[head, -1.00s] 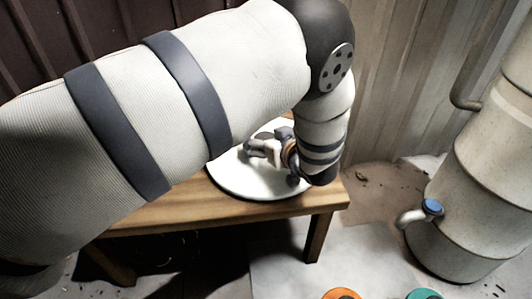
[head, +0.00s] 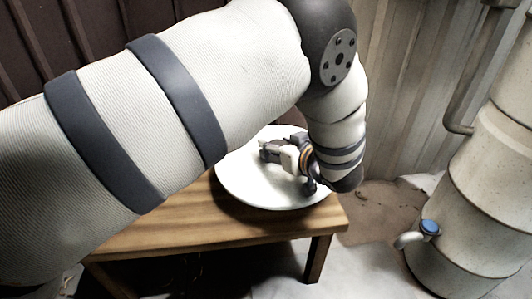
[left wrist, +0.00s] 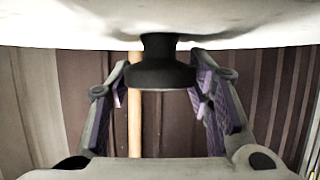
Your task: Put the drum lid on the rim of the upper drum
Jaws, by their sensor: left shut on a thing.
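The drum lid (head: 240,185) is a round white disc over the right part of the wooden table in the head view. In the left wrist view the lid's pale face (left wrist: 70,30) fills the top, with its black knob (left wrist: 163,65) below it. My left gripper (head: 280,153) is at the middle of the lid, shut on the knob, with a finger on each side of it in the left wrist view (left wrist: 162,80). The whitish ribbed drum (head: 475,165) stands at the right, cut by the picture edge; its upper rim is out of view. My right gripper is not in view.
The wooden table (head: 180,235) stands under my left arm. A blue-topped tap (head: 430,228) sticks out from the drum's left side, and a grey pipe (head: 455,90) runs upward beside it. Corrugated metal wall panels (head: 400,100) close off the back. Pale floor lies between table and drum.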

